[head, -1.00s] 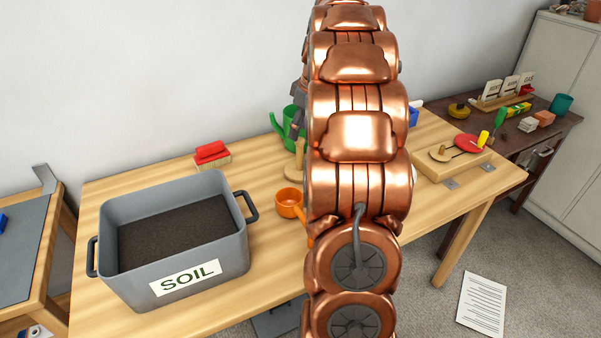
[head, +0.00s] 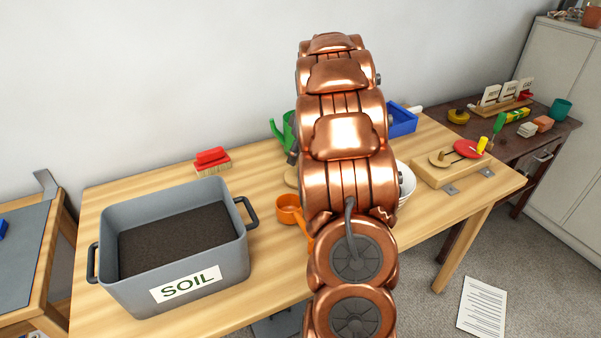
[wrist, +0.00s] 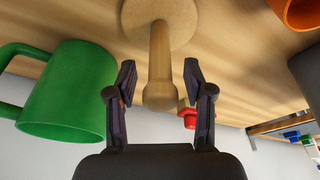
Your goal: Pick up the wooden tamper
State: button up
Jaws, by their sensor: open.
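The wooden tamper (wrist: 160,58), a round pale base with an upright handle, shows in the wrist view. Its handle lies between the two fingers of my gripper (wrist: 160,76), with a gap on each side. My gripper is open and holds nothing. In the head view only a sliver of the tamper's round base (head: 290,180) shows at the left of my arm; my arm hides the rest.
An orange scoop (head: 288,207), a soil bin (head: 205,288), a red-topped brush (head: 211,158), a blue tray (head: 403,122) and a white bowl (head: 405,183) share the wooden table (head: 270,265).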

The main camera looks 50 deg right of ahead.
jog(key=shift+c, duration=0.4)
grip_shut()
